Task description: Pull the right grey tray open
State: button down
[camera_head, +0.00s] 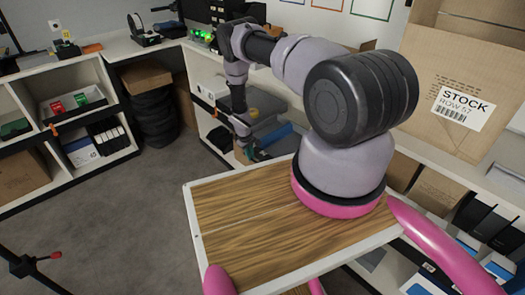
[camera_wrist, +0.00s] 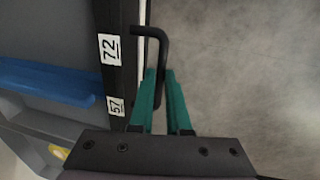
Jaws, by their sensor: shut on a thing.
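A grey tray (camera_head: 265,133) shows behind my gripper in the head view, low in the shelving; my arm partly covers it. In the wrist view its grey body (camera_wrist: 50,38) lies at the left, with a dark front edge bearing the white labels "72" (camera_wrist: 110,48) and "57" (camera_wrist: 116,106). A black bent bar handle (camera_wrist: 162,48) stands out from this edge near "72". My gripper (camera_wrist: 160,75), with teal fingers, is shut on the handle's free leg. It also shows small in the head view (camera_head: 249,152). The handle itself is not clear there.
A blue item (camera_wrist: 45,82) lies in or beside the grey tray. My wood-topped base (camera_head: 240,220) fills the foreground. Open grey floor (camera_head: 110,210) lies to the left of it. Shelving (camera_head: 100,110) stands at the far left and a large carton (camera_head: 430,60) at the right.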

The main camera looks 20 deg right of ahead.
jog(key=s+a, duration=0.2)
jog(key=a, duration=0.4)
jog(key=shift+s+a, duration=0.15)
jog(key=shift+a, duration=0.1)
jog(key=c, duration=0.9)
grip_release()
jog(key=shift+r, duration=0.1)
jog(key=r, duration=0.3)
jog(key=a+r, duration=0.1)
jog(key=r, duration=0.6)
jog(key=shift+s+a+r, duration=0.2)
jog(key=shift+s+a, duration=0.2)
